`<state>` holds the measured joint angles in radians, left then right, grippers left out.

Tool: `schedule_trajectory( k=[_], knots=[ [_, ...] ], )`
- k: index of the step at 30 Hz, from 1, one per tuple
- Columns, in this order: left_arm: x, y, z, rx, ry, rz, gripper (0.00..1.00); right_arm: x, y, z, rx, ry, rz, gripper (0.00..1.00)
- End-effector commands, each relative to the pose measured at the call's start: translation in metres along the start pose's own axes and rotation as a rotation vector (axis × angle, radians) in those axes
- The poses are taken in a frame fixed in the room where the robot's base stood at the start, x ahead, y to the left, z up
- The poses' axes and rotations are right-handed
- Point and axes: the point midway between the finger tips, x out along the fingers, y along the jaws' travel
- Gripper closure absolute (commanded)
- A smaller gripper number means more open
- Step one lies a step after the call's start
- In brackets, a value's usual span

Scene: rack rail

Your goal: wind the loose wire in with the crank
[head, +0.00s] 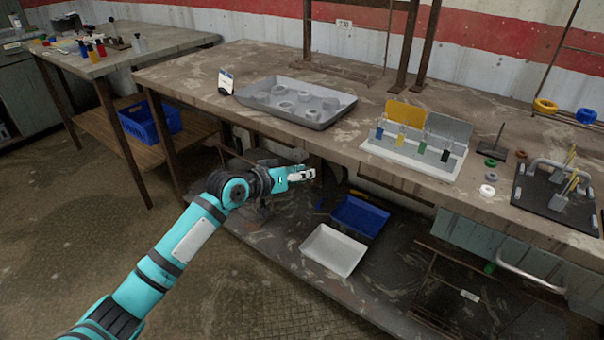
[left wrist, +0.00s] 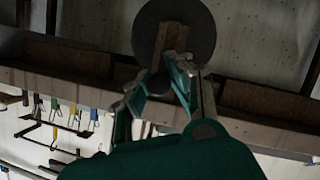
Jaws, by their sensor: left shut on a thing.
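My left gripper (head: 303,174) is in front of the long bench's front edge, its arm coming up from the lower left. In the left wrist view its fingers (left wrist: 160,88) close around a dark knob-like part, which I take for the crank's handle (left wrist: 158,84). A brown crank arm (left wrist: 174,40) lies just beyond it, against a dark round disc (left wrist: 203,30). In the head view I cannot make out the crank clearly near my gripper. I cannot make out the loose wire in either view. My right gripper is not in view.
The long bench (head: 400,190) bears a grey tray (head: 322,118) and a white holder with yellow and grey flaps (head: 405,165). Under it lie a white bin (head: 333,250) and a blue bin (head: 360,215). Floor (head: 60,230) to the left is clear.

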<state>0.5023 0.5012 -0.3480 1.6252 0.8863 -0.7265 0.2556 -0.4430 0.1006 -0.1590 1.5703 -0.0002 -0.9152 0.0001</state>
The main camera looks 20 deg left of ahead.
Motion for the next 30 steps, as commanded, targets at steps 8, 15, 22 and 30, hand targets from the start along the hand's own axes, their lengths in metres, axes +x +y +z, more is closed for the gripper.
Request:
schedule_trajectory(
  k=[8, 15, 22, 30],
  knots=[
    [0.001, -0.001, 0.004, -0.003, -0.009, -0.001, 0.63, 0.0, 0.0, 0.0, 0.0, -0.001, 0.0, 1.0],
    [0.0, 0.0, 0.002, -0.002, -0.004, 0.0, 0.56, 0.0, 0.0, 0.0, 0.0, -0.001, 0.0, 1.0],
    [-0.013, -0.001, 0.001, 0.0, -0.002, -0.001, 0.56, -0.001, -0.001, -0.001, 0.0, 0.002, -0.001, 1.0],
    [-0.069, -0.002, 0.003, 0.002, -0.006, -0.003, 0.56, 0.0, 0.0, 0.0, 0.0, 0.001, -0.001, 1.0]
  ],
)
